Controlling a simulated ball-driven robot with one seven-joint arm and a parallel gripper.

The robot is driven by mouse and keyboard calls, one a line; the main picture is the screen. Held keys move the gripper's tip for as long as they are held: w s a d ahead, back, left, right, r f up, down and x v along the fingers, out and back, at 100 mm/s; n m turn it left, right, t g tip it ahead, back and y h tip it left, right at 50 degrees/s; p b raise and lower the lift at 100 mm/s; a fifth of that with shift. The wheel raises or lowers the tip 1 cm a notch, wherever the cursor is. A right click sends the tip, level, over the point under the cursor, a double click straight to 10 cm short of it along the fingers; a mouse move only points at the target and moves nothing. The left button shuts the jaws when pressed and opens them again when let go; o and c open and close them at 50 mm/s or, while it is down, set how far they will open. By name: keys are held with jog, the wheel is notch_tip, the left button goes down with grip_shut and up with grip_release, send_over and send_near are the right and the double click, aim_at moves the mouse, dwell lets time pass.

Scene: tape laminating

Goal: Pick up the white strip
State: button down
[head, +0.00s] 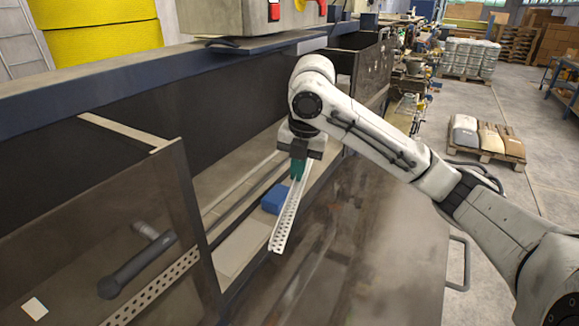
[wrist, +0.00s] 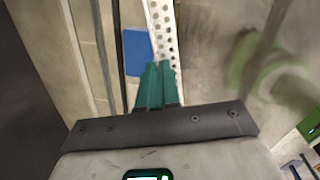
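A white perforated strip (head: 286,220) hangs out from my gripper (head: 298,172) at a slant, its free end toward the front of the machine. In the wrist view the strip (wrist: 163,30) runs away from the teal fingertips (wrist: 158,68). The fingers are close together at the strip's near end, and the strip appears held between them. Their exact contact with it is partly hidden.
A blue block (head: 274,199) lies on the machine bed behind the strip and also shows in the wrist view (wrist: 137,52). A transparent panel (head: 110,240) stands at the left, with another perforated strip (head: 155,288) behind it. A dark-framed panel (head: 372,70) stands beyond my arm.

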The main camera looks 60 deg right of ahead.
jog(key=s+r, duration=0.1)
jog(key=s, duration=1.1)
jog(key=shift+d+p, duration=0.2)
jog(key=shift+p, duration=0.25)
dwell(0.4)
